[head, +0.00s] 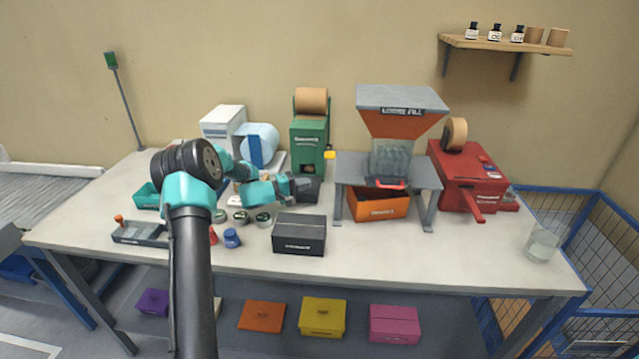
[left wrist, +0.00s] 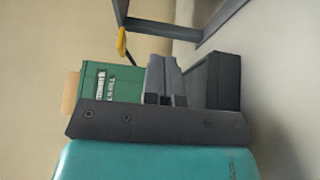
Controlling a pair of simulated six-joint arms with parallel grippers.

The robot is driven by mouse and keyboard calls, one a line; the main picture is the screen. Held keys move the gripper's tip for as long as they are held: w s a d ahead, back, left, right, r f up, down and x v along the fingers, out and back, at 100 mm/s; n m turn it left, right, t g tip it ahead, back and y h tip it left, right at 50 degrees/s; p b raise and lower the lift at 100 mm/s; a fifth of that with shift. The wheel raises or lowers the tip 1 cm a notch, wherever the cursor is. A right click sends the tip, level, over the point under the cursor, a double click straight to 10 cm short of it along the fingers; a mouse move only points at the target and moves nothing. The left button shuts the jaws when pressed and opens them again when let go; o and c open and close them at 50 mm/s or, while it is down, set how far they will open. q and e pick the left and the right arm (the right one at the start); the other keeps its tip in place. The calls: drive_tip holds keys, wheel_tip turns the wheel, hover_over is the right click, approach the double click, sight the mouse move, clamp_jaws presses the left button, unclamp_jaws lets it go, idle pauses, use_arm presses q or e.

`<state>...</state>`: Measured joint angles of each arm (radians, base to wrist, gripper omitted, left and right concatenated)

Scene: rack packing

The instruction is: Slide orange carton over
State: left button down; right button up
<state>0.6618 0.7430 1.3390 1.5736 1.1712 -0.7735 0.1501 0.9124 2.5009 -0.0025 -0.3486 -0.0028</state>
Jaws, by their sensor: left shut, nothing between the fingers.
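An orange carton (head: 366,208) stands on the table under the grey stand of the loose fill dispenser, between the stand's legs. A second orange box (head: 262,315) lies on the lower shelf. My left gripper (head: 308,185) is shut and empty, left of the stand and the orange carton, apart from both. Its fingers also show in the left wrist view (left wrist: 165,98), with a dark block (left wrist: 218,80) beside them. The orange carton cannot be seen in the left wrist view. My right gripper is not in view.
A black carton (head: 299,235) sits in front of my left gripper. The green dispenser (head: 309,143) stands behind it. The loose fill stand's leg (head: 338,205) is to its right. A red machine (head: 468,178) stands further right. The front right tabletop is clear, except a glass (head: 541,245).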

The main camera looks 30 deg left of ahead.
use_arm(q)
drive_tip(key=x, duration=0.9)
drive_tip(key=shift+w+d, duration=0.1)
drive_tip(key=shift+d, duration=0.1)
drive_tip(key=shift+w+d, duration=0.25)
drive_tip(key=shift+d, duration=0.9)
drive_tip(key=shift+w+d, duration=0.15)
drive_tip(key=shift+d, duration=0.65)
drive_tip(key=shift+w+d, duration=0.25)
drive_tip(key=shift+d, duration=0.9)
drive_tip(key=shift+a, duration=0.1)
